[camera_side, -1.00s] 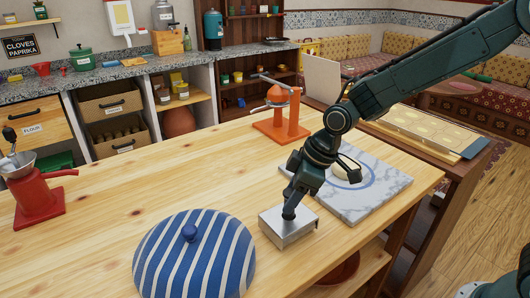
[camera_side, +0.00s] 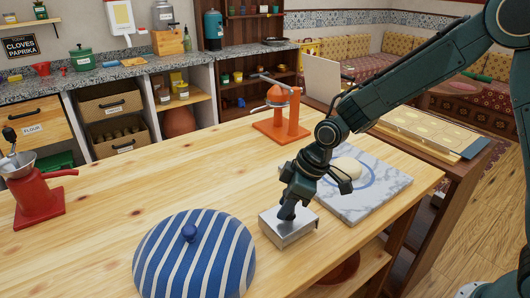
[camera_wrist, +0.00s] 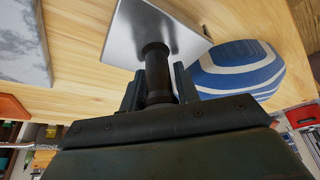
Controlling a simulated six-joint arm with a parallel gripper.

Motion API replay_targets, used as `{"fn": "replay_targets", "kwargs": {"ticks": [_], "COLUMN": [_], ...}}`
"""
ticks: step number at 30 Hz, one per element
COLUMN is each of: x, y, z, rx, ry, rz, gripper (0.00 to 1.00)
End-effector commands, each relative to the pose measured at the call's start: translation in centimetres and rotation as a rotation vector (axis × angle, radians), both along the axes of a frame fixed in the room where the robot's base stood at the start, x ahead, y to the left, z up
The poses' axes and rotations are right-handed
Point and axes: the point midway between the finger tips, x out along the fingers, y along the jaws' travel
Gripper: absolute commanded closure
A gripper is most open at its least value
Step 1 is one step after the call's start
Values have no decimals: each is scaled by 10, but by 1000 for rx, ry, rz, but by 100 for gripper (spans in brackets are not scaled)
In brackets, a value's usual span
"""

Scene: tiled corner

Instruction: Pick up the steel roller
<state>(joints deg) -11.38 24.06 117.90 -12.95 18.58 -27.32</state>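The steel roller (camera_side: 290,235) shows as a blocky, shiny metal piece on the wooden table, in front of the marble slab. A dark upright handle (camera_wrist: 157,72) rises from its steel top (camera_wrist: 178,28) in the wrist view. My gripper (camera_side: 291,207) is low over it, tilted, and hides most of the handle in the side view. In the wrist view the fingers of my gripper (camera_wrist: 158,90) stand on both sides of the handle, very close to it. I cannot tell whether they press on it. The steel piece rests on the table.
A blue-and-white striped dome (camera_side: 195,255) with a knob sits close to the left. The marble slab (camera_side: 365,203) with a pale lump (camera_side: 346,167) lies behind right. An orange press (camera_side: 283,110) and a red grinder (camera_side: 38,195) stand farther off. The table's left middle is clear.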

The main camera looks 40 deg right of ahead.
Motion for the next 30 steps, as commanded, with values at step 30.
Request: {"fn": "replay_targets", "kwargs": {"ticks": [30], "x": [2], "y": [0], "z": [49], "rx": [2], "ry": [-8], "rz": [0], "gripper": [100]}}
